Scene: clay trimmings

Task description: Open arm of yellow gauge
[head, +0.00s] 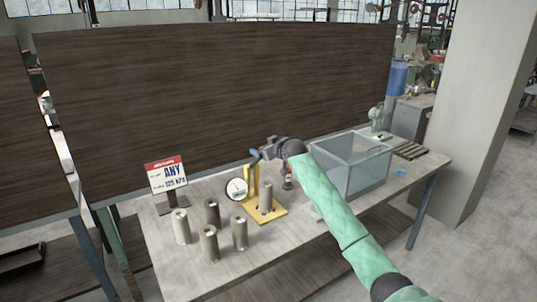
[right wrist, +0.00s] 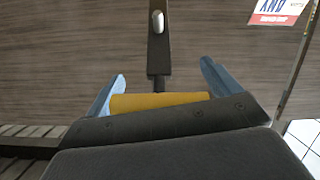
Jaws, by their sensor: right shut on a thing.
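The yellow gauge (head: 277,213) stands on the table with a flat base, an upright post and a round white dial (head: 236,189) on its left side. A grey-brown clay cylinder (head: 268,195) stands upright on its base. My right gripper (head: 259,154) is at the top of the post. In the right wrist view, a yellow bar (right wrist: 160,101) of the gauge lies between its blue fingers, and the gripper is shut on it. A dark bar with a silver rivet (right wrist: 157,45) rises beyond it. The head view is too small to show the arm's exact angle. My left gripper is not in view.
Several clay cylinders (head: 212,213) stand on the table left of the gauge. A clear open bin (head: 365,177) is to the right. A dark wooden panel (head: 210,90) stands behind the table.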

